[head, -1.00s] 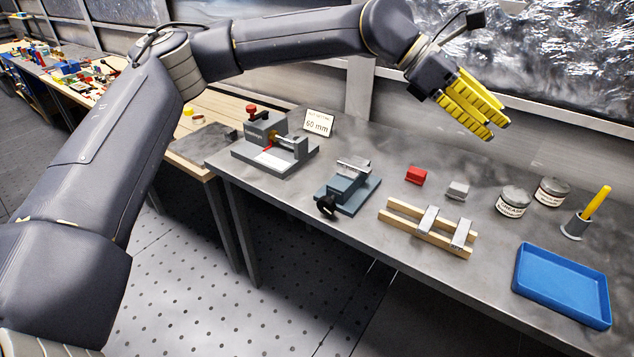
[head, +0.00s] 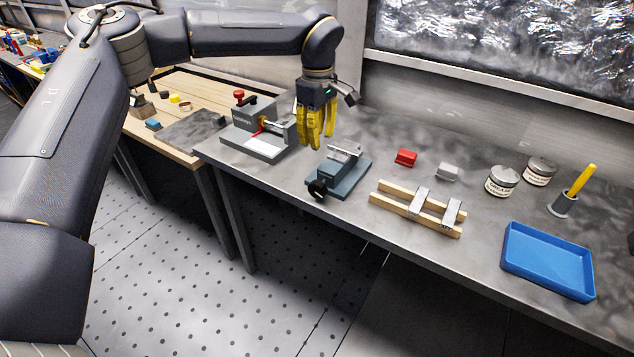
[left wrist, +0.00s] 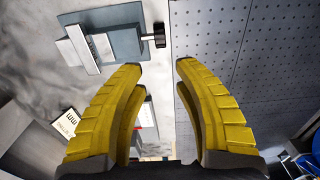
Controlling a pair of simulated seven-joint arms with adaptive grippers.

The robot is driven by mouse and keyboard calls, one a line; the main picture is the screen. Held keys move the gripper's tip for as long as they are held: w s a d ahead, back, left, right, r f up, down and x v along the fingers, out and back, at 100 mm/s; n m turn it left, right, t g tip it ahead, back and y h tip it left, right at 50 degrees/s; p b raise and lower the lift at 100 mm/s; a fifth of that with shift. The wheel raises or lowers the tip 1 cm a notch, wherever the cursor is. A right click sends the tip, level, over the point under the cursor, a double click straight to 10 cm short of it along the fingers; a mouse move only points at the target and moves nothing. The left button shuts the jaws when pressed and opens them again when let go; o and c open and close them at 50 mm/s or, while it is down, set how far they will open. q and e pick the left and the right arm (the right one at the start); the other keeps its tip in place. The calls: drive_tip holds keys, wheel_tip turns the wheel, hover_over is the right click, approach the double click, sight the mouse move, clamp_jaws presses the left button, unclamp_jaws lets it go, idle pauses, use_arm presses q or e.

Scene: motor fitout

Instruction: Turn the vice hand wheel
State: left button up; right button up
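The blue-grey vice (head: 340,172) sits near the bench's front edge, with a light metal bar across its top. Its black hand wheel (head: 317,189) faces the front edge. In the left wrist view the vice (left wrist: 124,41) is at the top, with the hand wheel (left wrist: 159,35) at its right side, beyond the fingertips. My left gripper (head: 317,146) points down just behind and above the vice, apart from the wheel. Its yellow fingers are spread and empty, as the left wrist view (left wrist: 158,66) shows. My right gripper is in neither view.
A grey fixture (head: 262,128) with a red knob stands left of the vice. Wooden rails (head: 395,208) with metal blocks, a red block (head: 405,158), a grey block (head: 447,172), tins (head: 502,181) and a blue tray (head: 510,262) lie to the right.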

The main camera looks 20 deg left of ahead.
sight(317, 182)
use_arm(q)
wheel_tip(317, 182, down, 15)
drive_tip(key=shift+f, duration=0.15)
idle(0.4)
drive_tip(key=shift+c, duration=0.4)
clamp_jaws()
